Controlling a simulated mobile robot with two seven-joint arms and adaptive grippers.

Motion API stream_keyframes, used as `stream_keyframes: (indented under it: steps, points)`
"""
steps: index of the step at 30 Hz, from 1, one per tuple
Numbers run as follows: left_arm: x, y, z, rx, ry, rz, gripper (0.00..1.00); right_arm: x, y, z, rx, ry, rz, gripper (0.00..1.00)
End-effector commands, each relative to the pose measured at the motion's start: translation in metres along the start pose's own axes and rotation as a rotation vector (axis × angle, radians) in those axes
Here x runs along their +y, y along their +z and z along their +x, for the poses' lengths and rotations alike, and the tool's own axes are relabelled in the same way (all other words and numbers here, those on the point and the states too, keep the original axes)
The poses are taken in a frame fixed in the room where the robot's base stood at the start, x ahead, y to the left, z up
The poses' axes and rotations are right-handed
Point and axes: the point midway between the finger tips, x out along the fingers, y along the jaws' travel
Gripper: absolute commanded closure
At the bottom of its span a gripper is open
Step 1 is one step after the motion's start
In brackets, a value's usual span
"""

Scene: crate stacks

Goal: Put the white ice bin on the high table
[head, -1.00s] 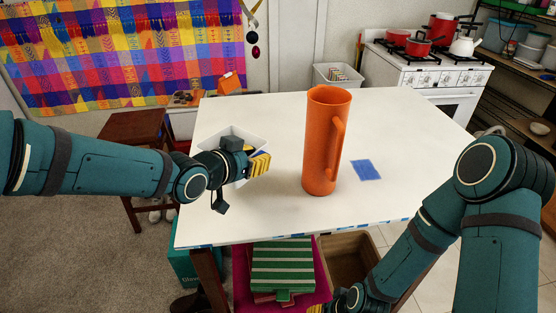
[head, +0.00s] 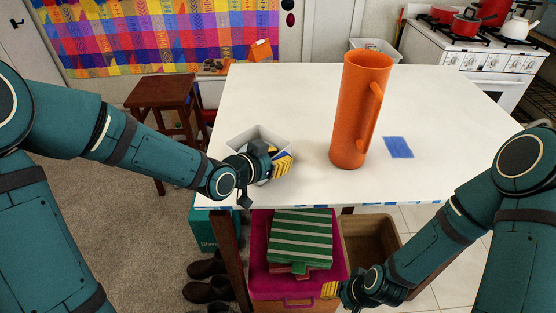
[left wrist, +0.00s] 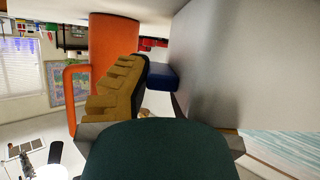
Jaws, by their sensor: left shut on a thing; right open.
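The white ice bin (head: 235,143) is at the left front of the white high table (head: 300,100), over its top. I cannot tell whether its base touches the table. My left gripper (head: 279,164) is shut on the bin's right side. In the left wrist view the bin's pale wall (left wrist: 225,65) fills the right, beside a yellow-brown finger (left wrist: 118,92). Part of the bin is hidden behind the gripper. My right gripper (head: 338,291) is open and empty, low in front of the table, close to a magenta crate (head: 257,265).
A tall orange pitcher (head: 350,125) stands on the table right of the bin, with a blue patch (head: 398,147) beside it. A green striped stack (head: 301,234) lies on the magenta crate. A brown crate (head: 385,232) is right of it. A stool (head: 160,92) stands left.

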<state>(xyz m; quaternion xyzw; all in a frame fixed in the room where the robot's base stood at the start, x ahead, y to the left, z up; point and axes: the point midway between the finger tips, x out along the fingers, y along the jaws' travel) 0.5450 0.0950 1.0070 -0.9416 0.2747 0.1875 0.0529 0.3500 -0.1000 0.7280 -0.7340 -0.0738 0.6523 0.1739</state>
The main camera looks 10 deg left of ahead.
Motion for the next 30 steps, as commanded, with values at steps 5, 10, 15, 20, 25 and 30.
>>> stream_keyframes:
  steps: [5,10,15,20,25,30]
  points:
    - [-0.0002,-0.0015,-0.0004,0.002,-0.001,0.002,1.00,-0.0002,-0.0002,-0.0006,0.000,0.000,0.000,0.53]
    - [-0.0002,0.0020,0.0011,0.002,-0.001,0.002,1.00,0.0013,-0.0003,0.0035,0.002,0.000,0.000,0.53]
    - [-0.0002,0.0014,0.0007,0.001,-0.001,0.001,0.56,0.0010,-0.0005,0.0025,0.002,0.000,0.000,0.53]
    - [-0.0002,0.0013,0.0006,0.001,-0.001,0.001,0.56,0.0009,-0.0005,0.0025,0.002,0.000,0.000,0.53]
    - [-0.0003,-0.0029,-0.0011,0.001,-0.001,0.001,0.56,-0.0009,-0.0004,-0.0023,0.000,0.000,0.000,0.53]
    - [0.0003,-0.0070,0.0003,0.002,0.001,0.003,0.56,-0.0009,0.0000,-0.0024,-0.001,0.000,0.000,0.53]
